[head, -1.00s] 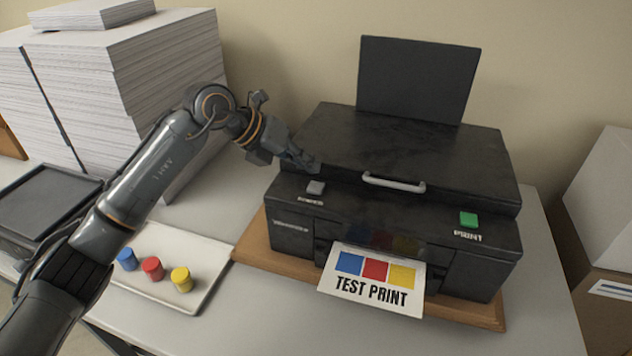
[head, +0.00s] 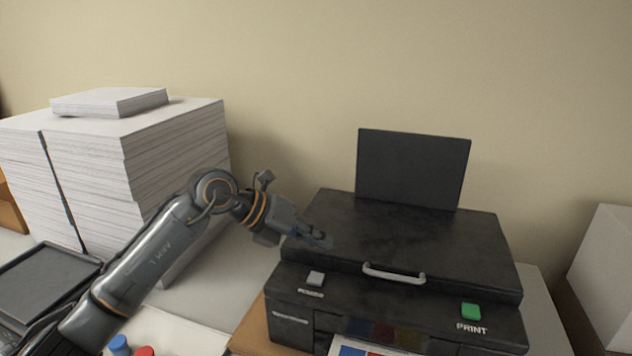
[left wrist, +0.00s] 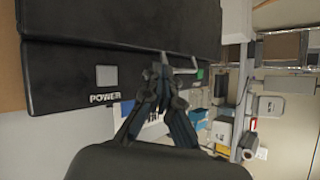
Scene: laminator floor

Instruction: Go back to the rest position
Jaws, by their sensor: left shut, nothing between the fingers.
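My left gripper (head: 318,239) is shut and empty. In the head view it is beside the upper left front of the black printer (head: 420,236), above and behind the grey power button (head: 315,278); I cannot tell whether it touches the lid. In the left wrist view the closed fingertips (left wrist: 160,72) show in front of the printer (left wrist: 120,30), with the power button (left wrist: 106,76) to their left. The green print button (head: 471,311) is at the printer's right front. My right gripper is in neither view.
Tall paper stacks (head: 180,145) stand behind my left arm. A dark tray (head: 45,285) is at the left. A white tray (head: 180,335) with a blue and a red pot is cut off below. The printed sheet (head: 352,349) shows at the bottom edge. A box (head: 605,265) stands at the right.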

